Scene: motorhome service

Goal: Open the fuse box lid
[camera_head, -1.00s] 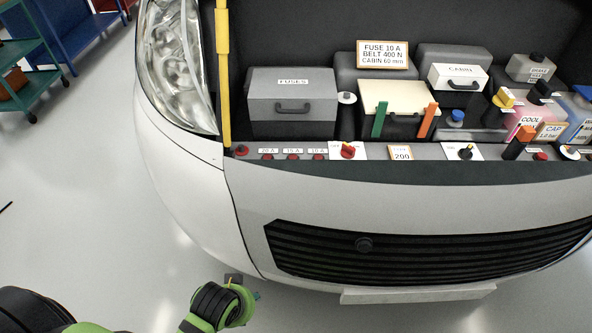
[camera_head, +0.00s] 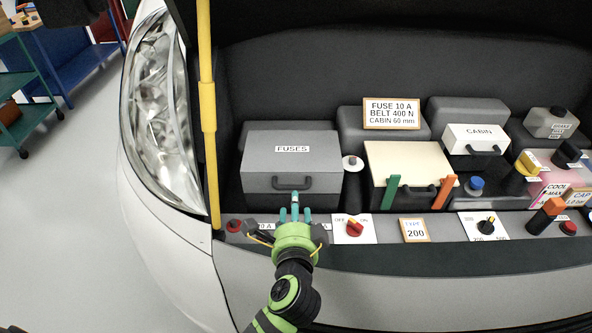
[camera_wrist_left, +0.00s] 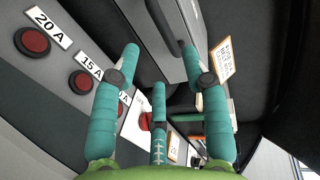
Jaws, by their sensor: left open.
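The fuse box (camera_head: 291,168) is a grey box labelled FUSES with its lid (camera_head: 292,150) down. A dark handle (camera_head: 292,183) sits on its front face. My left gripper (camera_head: 294,212) is in front of the box, just below the handle, with its teal fingers pointing at it. In the left wrist view the fingers (camera_wrist_left: 160,85) are spread and nothing is between them. The box's grey side and part of the dark handle (camera_wrist_left: 186,47) show just beyond the fingertips; I see no clear grip on it. My right gripper is not in view.
The front ledge holds red fuse buttons (camera_wrist_left: 82,82), partly hidden by my gripper, and a red rotary switch (camera_head: 354,228). A yellow prop rod (camera_head: 208,110) stands left of the box. A cream-lidded box (camera_head: 408,165) with green and orange clips is to the right.

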